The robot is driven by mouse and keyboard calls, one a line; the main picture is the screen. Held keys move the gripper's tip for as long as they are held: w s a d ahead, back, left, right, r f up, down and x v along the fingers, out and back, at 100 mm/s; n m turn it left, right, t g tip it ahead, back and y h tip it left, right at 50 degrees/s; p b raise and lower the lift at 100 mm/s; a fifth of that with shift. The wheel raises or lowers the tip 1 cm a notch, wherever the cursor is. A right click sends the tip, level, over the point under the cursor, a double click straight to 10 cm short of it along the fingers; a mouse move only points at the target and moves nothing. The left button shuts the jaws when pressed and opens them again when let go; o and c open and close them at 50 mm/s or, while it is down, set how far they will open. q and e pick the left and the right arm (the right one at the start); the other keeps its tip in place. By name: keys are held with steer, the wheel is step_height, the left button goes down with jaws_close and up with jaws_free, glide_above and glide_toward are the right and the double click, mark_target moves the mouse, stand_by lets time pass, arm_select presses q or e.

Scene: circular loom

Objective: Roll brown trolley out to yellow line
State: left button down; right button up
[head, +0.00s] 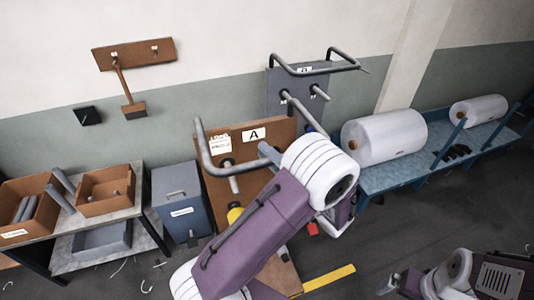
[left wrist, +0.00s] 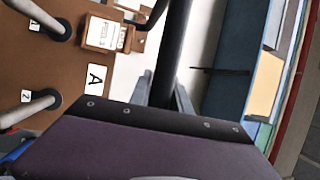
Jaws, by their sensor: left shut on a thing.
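The brown trolley (head: 222,190) stands by the wall, its upright brown board carrying a white "A" label, a paper tag and a grey bar handle (head: 202,145). The board and label also show in the left wrist view (left wrist: 60,85). My left gripper (head: 268,153) is at the right part of the handle; in the left wrist view its fingers (left wrist: 163,92) are shut around the dark bar. The yellow line (head: 328,278) is on the floor, right of the trolley's base, partly cut off by my arm. My right gripper (head: 386,284) is low at the right, its jaws unclear.
A grey trolley (head: 285,82) stands behind, close to the brown one. A blue bin (head: 181,200) and a shelf with brown boxes (head: 106,190) are at the left. A blue rack (head: 385,178) with white rolls stands at the right. Dark floor is open in front.

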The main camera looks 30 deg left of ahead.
arm_select(q)
steer(key=w+a+b, duration=0.2)
steer(key=w+a, duration=0.2)
steer(key=shift+w+a+b, duration=0.2)
steer(key=shift+a+b, duration=0.1)
steer(key=shift+a, duration=0.05)
steer(key=c, duration=1.4)
jaws_free()
steer(key=shift+s+d, duration=0.1)
steer(key=shift+d, duration=0.05)
steer(key=shift+c, duration=0.2)
steer(key=shift+o, duration=1.2)
steer(key=shift+d, duration=0.45)
